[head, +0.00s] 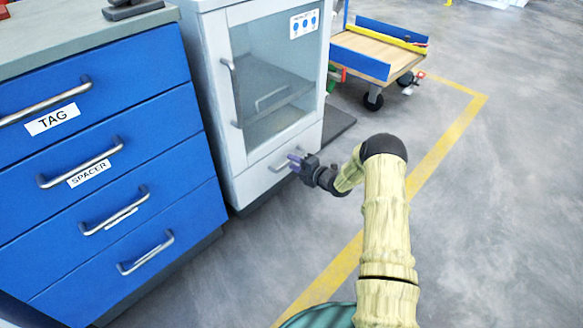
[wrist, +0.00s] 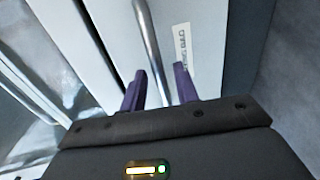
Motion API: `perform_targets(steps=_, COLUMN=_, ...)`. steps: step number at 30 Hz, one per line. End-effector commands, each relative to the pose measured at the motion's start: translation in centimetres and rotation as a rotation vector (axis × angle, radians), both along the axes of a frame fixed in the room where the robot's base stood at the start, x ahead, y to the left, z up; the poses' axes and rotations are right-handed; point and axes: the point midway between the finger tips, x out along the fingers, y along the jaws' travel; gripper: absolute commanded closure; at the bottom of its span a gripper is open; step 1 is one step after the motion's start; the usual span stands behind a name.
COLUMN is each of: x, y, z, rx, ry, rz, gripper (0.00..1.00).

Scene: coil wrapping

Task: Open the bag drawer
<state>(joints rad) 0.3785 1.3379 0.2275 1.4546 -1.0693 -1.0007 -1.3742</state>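The bag drawer (head: 254,185) is the low white front at the foot of the white cabinet. It looks closed, flush with the cabinet. Its metal bar handle (head: 280,165) shows left of my gripper (head: 295,162). In the wrist view, the handle (wrist: 150,45) runs down between the two purple fingers of my gripper (wrist: 160,88). The fingers stand apart, with a gap beside the bar, so my gripper is open around or just in front of it. A white label (wrist: 182,50) with small lettering sits on the drawer front beside the handle.
The white cabinet (head: 215,85) has a glass door above the drawer. A blue drawer unit (head: 100,215) with TAG and SPACER labels stands left. A cart (head: 375,55) stands behind right. The floor (head: 480,220) at right is clear, with a yellow line.

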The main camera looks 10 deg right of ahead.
Motion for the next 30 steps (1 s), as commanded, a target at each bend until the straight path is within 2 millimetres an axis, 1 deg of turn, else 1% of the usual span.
perform_targets(steps=1, x=0.53, y=0.37, z=-0.48, rx=-0.001, ry=-0.002, rz=0.0, gripper=0.69)
perform_targets(steps=4, x=1.17, y=0.88, z=-0.45, rx=0.0, ry=-0.001, rz=0.0, gripper=0.69)
perform_targets(steps=13, x=1.4, y=1.02, z=-0.31, rx=0.0, ry=0.001, rz=-0.001, gripper=0.69)
perform_targets(steps=14, x=1.39, y=1.01, z=-0.31, rx=0.0, ry=0.001, rz=-0.001, gripper=0.71)
perform_targets(steps=18, x=1.38, y=0.99, z=-0.33, rx=-0.001, ry=0.001, rz=-0.001, gripper=0.99)
perform_targets(steps=19, x=1.38, y=0.99, z=-0.33, rx=-0.001, ry=0.001, rz=-0.001, gripper=1.0)
perform_targets(steps=30, x=1.1, y=1.12, z=-0.29, rx=0.0, ry=0.001, rz=0.004, gripper=1.0)
